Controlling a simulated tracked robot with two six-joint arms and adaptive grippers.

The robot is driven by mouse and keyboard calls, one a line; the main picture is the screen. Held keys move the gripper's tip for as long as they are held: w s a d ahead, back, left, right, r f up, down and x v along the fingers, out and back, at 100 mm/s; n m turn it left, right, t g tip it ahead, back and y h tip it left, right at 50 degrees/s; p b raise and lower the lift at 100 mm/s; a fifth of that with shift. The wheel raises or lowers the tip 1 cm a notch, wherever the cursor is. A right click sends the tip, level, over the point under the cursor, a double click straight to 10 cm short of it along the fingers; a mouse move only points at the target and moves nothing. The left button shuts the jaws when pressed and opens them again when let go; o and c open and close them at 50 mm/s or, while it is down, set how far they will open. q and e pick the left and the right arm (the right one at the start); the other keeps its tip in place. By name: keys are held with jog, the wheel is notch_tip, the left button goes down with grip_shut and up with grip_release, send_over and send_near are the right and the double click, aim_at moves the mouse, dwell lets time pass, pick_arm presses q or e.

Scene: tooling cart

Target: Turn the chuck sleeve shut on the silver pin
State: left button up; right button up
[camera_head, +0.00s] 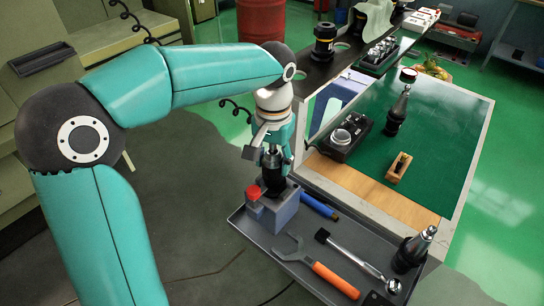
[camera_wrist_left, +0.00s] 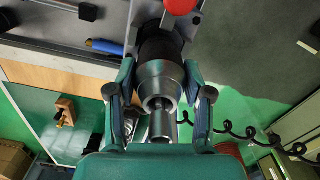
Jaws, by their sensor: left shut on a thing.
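The dark chuck holder (camera_head: 273,180) stands upright in a grey block (camera_head: 280,212) on the cart's tray. My left gripper (camera_head: 272,158) comes down over it from above. In the left wrist view the metallic chuck sleeve (camera_wrist_left: 160,82) lies between the two fingers of my left gripper (camera_wrist_left: 160,75), which is shut on it. The silver pin (camera_wrist_left: 163,122) shows at the mouth of the sleeve, pointing toward the wrist. In the head view the fingers partly hide the sleeve. My right gripper is in neither view.
A red knob (camera_head: 253,191) sits beside the holder, close to my gripper. The grey tray (camera_head: 240,222) also bears an orange-handled wrench (camera_head: 318,268), a ratchet (camera_head: 350,252), a blue-handled tool (camera_head: 319,207) and another tool holder (camera_head: 413,248). The green cart mat (camera_head: 440,130) has bare room.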

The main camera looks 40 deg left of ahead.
pick_arm(q)
jog(key=shift+m, duration=0.4)
jog(key=o, duration=1.2)
jog(key=shift+c, duration=0.2)
jog(key=shift+r, duration=0.1)
notch_tip(320, 180, up, 12)
jog(key=shift+f, duration=0.15)
